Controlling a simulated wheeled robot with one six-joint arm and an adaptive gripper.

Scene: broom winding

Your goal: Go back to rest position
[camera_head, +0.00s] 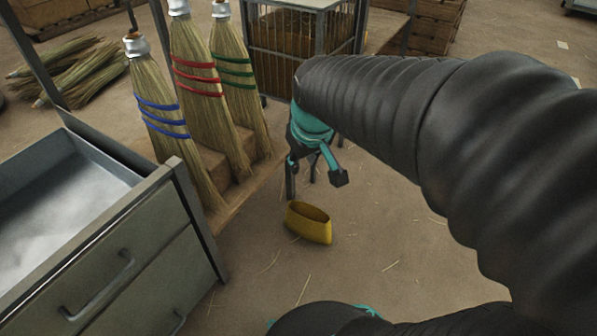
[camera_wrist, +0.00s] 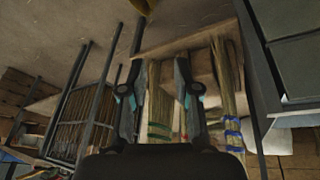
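My gripper (camera_head: 314,182) is at the end of my dark sleeved arm, to the right of the brooms. Its fingers are spread, with nothing between them. In the wrist view the two fingers (camera_wrist: 155,78) also stand apart and empty. Three straw brooms stand on a low wooden board: one with blue bands (camera_head: 160,110), one with red bands (camera_head: 200,90), one with green bands (camera_head: 235,75). The wrist view shows them upside down, with the green-banded broom (camera_wrist: 159,115) seen between the fingers and the blue-banded broom (camera_wrist: 229,100) to the right.
A yellow open-topped object (camera_head: 309,223) shows below my gripper, apart from it. A grey cabinet (camera_head: 120,270) with an open top drawer stands at the left. A barred cart (camera_head: 300,40) is behind. Loose straw bundles (camera_head: 70,70) lie back left. Floor at the centre is mostly clear.

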